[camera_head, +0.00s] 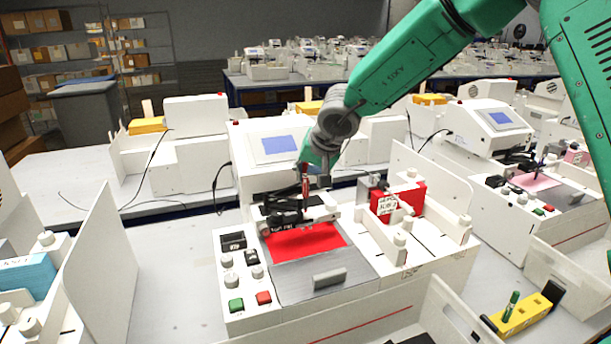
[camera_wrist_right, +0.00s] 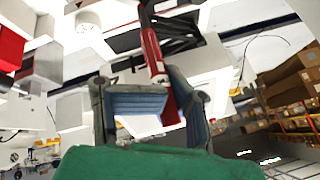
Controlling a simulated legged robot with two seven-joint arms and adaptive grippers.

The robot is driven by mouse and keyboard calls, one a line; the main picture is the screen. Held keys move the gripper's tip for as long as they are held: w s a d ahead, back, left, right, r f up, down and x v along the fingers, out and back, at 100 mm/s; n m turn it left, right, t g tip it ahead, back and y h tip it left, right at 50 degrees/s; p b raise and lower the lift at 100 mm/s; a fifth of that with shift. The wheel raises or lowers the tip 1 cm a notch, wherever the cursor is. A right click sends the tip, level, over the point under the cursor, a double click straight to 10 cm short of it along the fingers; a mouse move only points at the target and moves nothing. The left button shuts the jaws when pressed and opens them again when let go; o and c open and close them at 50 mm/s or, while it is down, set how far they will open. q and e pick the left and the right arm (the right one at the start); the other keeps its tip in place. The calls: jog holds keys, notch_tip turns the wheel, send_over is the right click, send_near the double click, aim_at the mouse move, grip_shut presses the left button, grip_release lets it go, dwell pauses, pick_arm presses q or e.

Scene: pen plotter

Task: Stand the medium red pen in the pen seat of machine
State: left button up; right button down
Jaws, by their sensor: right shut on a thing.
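My right gripper (camera_head: 314,176) is shut on the red pen (camera_head: 305,186), which stands nearly upright over the machine (camera_head: 290,262). The pen's lower end is at the dark pen carriage (camera_head: 290,214), above the red sheet on the machine's bed. I cannot tell whether it is inside the seat. In the right wrist view the red pen (camera_wrist_right: 152,52) runs out from between the two ribbed fingers (camera_wrist_right: 165,104), its far end at dark carriage parts. My left gripper is in neither view.
The machine's front has knobs, a green button (camera_head: 236,305) and a red button (camera_head: 264,298). A red block (camera_head: 411,196) stands right of the carriage beside a tall white side panel (camera_head: 433,186). A yellow pen holder (camera_head: 522,314) with a green pen sits at front right.

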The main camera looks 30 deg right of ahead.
aim_at(306, 212)
jog(key=shift+s+p, duration=0.1)
jog(key=shift+p, duration=0.7)
dwell(1.1)
jog(key=shift+f+b, duration=2.65)
jog(key=shift+f, duration=1.45)
jog(key=c, duration=1.1)
grip_release()
